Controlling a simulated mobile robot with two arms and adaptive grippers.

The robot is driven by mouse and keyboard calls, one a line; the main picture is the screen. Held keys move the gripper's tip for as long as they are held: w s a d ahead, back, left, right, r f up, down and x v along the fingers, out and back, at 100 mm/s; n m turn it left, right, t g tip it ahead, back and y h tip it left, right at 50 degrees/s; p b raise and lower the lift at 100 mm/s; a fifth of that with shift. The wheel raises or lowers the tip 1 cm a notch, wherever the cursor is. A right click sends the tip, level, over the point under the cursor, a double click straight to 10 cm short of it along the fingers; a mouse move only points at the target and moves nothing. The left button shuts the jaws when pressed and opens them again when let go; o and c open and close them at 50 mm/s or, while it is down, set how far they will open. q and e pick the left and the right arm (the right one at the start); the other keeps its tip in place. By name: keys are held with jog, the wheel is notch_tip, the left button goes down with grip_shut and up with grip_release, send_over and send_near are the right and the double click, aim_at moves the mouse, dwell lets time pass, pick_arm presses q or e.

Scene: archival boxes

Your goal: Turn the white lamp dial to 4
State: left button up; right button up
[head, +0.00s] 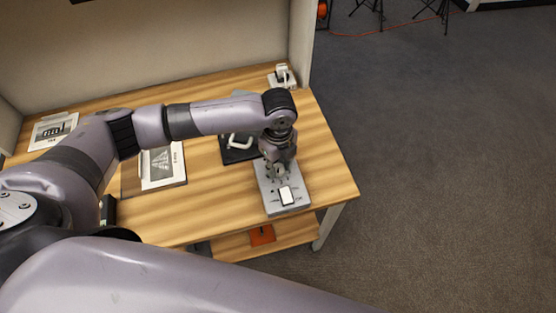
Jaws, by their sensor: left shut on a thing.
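A grey control panel (302,205) lies near the right front corner of the wooden table. A white rectangular piece (287,195) sits on its front part, with small dark markings beside it. My left gripper (277,173) points down onto the middle of the panel, behind the white piece. It is shut on the lamp dial, which the fingers and wrist hide. The dial's pointer and the number it is set to cannot be read. My right gripper is not in view.
A black tray with a white handle-like object (238,141) lies just left of the panel. A white device (282,76) stands at the back right corner. Picture cards (163,166) lie on the left. An orange item (262,235) is on the lower shelf.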

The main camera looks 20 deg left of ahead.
aim_at(278, 168)
pick_arm(q)
jog(key=shift+r+m+p, duration=0.1)
jog(key=shift+m+p, duration=0.45)
jog(key=shift+m, duration=0.65)
jog(key=shift+m+p, duration=0.35)
jog(key=shift+m, duration=0.65)
jog(key=o, duration=1.2)
jog(key=shift+c, duration=0.2)
notch_tip(278, 168, up, 12)
jog(key=shift+s+f, duration=0.1)
jog(key=shift+f, duration=0.1)
